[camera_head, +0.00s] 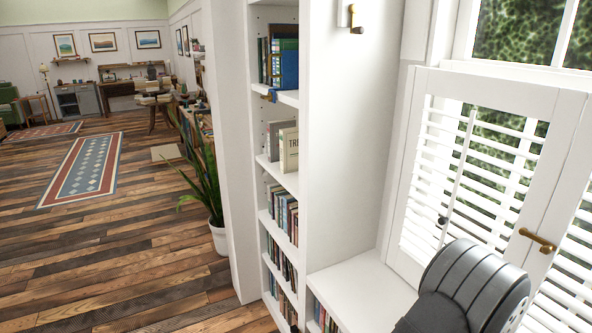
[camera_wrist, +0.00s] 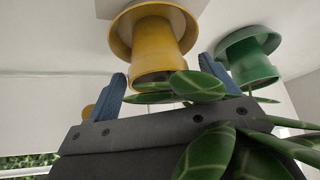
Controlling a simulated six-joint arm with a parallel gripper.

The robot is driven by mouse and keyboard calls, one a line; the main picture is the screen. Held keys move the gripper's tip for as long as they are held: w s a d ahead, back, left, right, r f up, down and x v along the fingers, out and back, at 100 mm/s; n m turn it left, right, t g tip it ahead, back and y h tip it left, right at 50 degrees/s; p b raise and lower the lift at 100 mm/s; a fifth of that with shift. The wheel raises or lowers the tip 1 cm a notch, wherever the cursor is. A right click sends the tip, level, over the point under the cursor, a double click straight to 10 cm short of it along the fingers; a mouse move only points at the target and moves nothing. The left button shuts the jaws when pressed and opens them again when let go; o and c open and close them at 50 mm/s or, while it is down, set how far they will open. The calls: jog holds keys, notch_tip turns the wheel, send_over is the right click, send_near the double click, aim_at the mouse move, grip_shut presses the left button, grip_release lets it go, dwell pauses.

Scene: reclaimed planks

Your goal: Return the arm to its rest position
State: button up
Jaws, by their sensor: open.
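My gripper (camera_wrist: 162,66) shows in the wrist view as two blue fingers standing well apart above a dark grey body. It is open, and I see nothing held between the fingers. A yellow flared, pot-like object (camera_wrist: 152,35) appears beyond the gap between the fingers; I cannot tell how far off it is. Green striped leaves (camera_wrist: 208,150) cross in front of the gripper body at the right. In the head view, a rounded grey link of my arm (camera_head: 470,285) is at the lower right; the fingers are not visible there.
A green flared object (camera_wrist: 247,55) is right of the yellow one. In the head view, a white bookshelf (camera_head: 335,130) stands beside a shuttered window (camera_head: 480,170). A low white ledge (camera_head: 360,290) lies below. A potted plant (camera_head: 218,235) stands on the plank floor (camera_head: 130,250), which is largely clear.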

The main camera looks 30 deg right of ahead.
jog(key=v, duration=1.7)
jog(key=x, duration=1.7)
notch_tip(320, 180, up, 4)
jog(key=shift+f, duration=0.25)
jog(key=s+a+r+m, duration=0.1)
jog(key=s+a+r, duration=0.3)
jog(key=s+r, duration=0.3)
jog(key=s, duration=0.3)
jog(key=shift+s+a+r+m+g, duration=0.2)
jog(key=shift+s+r+m+g, duration=0.15)
jog(key=shift+m+g, duration=0.05)
